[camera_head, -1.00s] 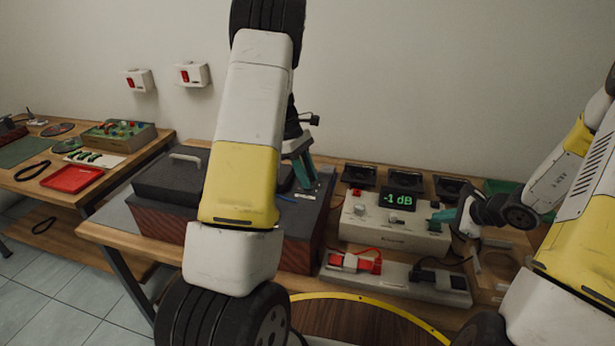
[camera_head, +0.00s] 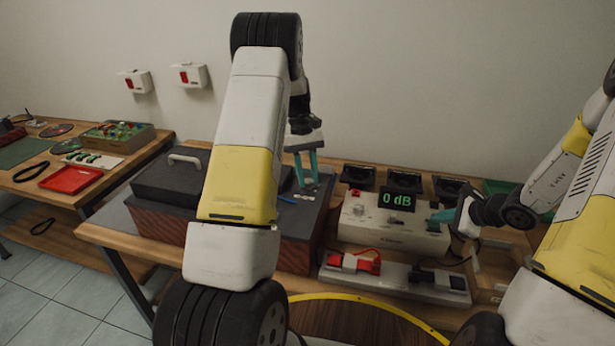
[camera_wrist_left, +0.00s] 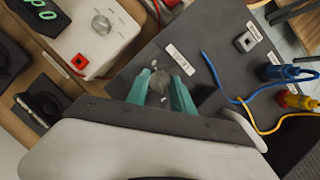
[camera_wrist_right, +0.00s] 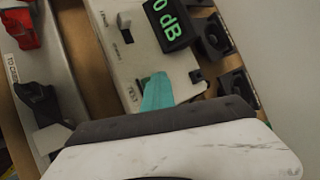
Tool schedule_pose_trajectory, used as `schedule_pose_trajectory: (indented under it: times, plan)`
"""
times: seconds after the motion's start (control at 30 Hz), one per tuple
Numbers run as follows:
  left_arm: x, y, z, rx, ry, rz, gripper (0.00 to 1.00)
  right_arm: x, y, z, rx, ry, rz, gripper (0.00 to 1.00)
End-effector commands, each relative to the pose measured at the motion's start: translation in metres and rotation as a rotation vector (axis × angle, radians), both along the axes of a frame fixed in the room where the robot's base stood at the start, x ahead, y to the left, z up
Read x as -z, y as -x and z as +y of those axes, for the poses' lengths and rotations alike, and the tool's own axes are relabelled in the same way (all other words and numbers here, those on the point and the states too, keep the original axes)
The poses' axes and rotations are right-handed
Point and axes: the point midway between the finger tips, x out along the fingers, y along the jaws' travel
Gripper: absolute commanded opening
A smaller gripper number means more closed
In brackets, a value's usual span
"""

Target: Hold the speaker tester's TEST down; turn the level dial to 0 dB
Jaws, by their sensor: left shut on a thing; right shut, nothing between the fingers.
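The speaker tester (camera_head: 380,230) is a pale box whose dark display (camera_head: 397,201) reads 0 dB in green. My right gripper (camera_head: 438,216) is shut, with its teal tips down at the tester's right end, beside a small label in the right wrist view. My left gripper (camera_head: 307,184) is over the dark box (camera_head: 296,222).
Black speaker units (camera_head: 405,180) stand behind the tester. A grey strip with red and black clips (camera_head: 400,277) lies in front. Blue and yellow cables (camera_wrist_left: 245,100) run near the left gripper. A side table with a red tray (camera_head: 71,180) is at left.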

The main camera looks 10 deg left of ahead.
Motion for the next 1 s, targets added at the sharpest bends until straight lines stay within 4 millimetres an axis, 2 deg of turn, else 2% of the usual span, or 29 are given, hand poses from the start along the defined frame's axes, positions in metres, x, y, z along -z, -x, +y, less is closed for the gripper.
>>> schedule_pose_trajectory:
  times: [0.53,0.57,0.63,0.67,1.0]
  plan:
    - [-0.0006,-0.0013,0.0005,0.021,-0.001,-0.004,0.00,0.0005,0.0003,-0.0001,0.001,0.000,0.002,0.00]
    - [-0.0005,-0.0012,0.0005,0.021,-0.001,-0.004,0.35,0.0005,0.0003,-0.0001,0.001,0.000,0.002,0.00]
    - [-0.0005,-0.0011,0.0005,0.021,-0.001,-0.003,0.48,0.0005,0.0003,-0.0001,0.001,0.000,0.002,0.00]
    - [-0.0004,-0.0010,0.0004,0.021,-0.001,-0.003,0.51,0.0005,0.0003,-0.0001,0.001,0.000,0.002,0.00]
    - [-0.0023,-0.0013,0.0005,0.022,0.000,-0.001,0.51,0.0004,0.0003,0.0000,0.000,0.001,0.001,0.00]
